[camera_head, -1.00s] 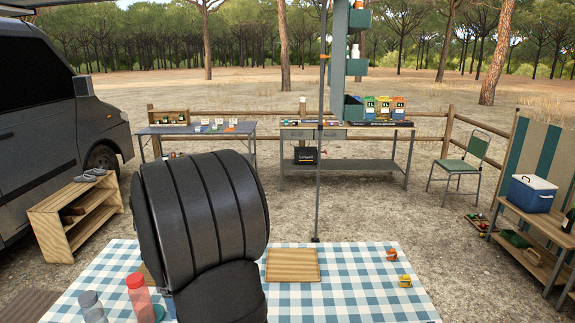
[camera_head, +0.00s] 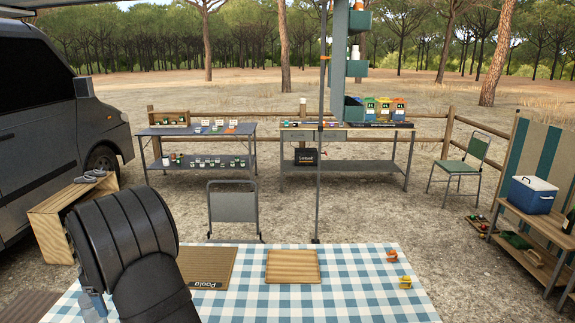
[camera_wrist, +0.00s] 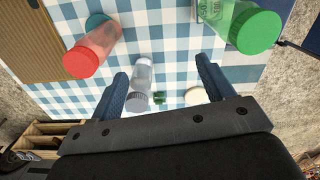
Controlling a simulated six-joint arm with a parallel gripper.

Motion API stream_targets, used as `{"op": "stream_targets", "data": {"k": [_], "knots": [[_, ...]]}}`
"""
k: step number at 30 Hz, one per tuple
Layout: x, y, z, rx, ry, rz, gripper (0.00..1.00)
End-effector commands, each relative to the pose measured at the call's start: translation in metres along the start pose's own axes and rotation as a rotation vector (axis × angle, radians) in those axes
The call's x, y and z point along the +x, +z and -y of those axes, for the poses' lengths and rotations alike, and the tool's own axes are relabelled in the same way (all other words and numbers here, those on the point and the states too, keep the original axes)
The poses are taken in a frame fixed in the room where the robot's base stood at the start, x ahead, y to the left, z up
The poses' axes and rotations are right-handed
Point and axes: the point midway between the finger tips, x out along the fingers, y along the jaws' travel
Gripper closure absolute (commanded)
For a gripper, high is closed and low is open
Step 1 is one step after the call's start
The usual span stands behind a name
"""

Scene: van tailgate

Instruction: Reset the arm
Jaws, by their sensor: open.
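My gripper (camera_wrist: 162,68) is open, its two blue fingers spread in the wrist view with nothing held. My dark arm covers the lower left of the head view and hides most of the gripper. The table with its blue-and-white checked cloth (camera_head: 348,300) lies below it.
In the wrist view, a red-capped bottle (camera_wrist: 92,52) is left of the fingers and a green-lidded jar (camera_wrist: 254,32) right. A brown mat (camera_head: 207,264) and wooden board (camera_head: 293,266) lie on the cloth. Two small orange-and-yellow items (camera_head: 392,256) sit at right.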

Motion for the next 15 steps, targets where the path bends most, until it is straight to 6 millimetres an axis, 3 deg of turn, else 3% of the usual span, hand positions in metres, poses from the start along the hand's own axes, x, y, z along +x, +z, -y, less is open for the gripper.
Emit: {"op": "stream_targets", "data": {"k": [9, 15], "knots": [[0.011, -0.062, 0.006, -0.060, -0.001, 0.000, 0.26], [0.019, -0.082, 0.010, -0.072, -0.002, 0.001, 0.26]]}}
